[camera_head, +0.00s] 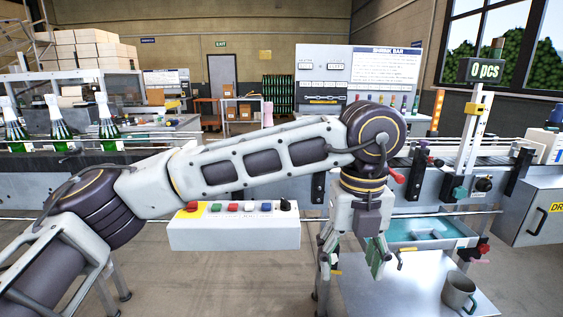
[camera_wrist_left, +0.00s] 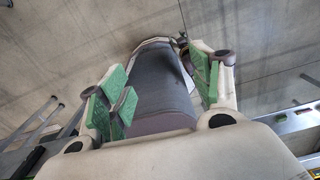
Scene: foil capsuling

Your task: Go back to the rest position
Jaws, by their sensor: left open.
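My left arm reaches in from the left across the head view, and its gripper (camera_head: 354,262) hangs pointing down in front of the line. Its fingers are spread, with nothing seen between them in the head view. It is above the near grey table (camera_head: 385,295), left of a grey mug (camera_head: 459,292). In the left wrist view the green-padded fingers (camera_wrist_left: 165,90) stand apart. A dark rounded shape lies behind them, and I cannot tell what it is. My right gripper is in neither view.
A button box (camera_head: 235,238) is partly behind my left arm. A teal-lined tray (camera_head: 425,231) is just right of the gripper. Green bottles (camera_head: 55,125) stand on the conveyor at the left. A counter reading 0 pcs (camera_head: 486,71) is at the right. Bare floor shows at the lower middle.

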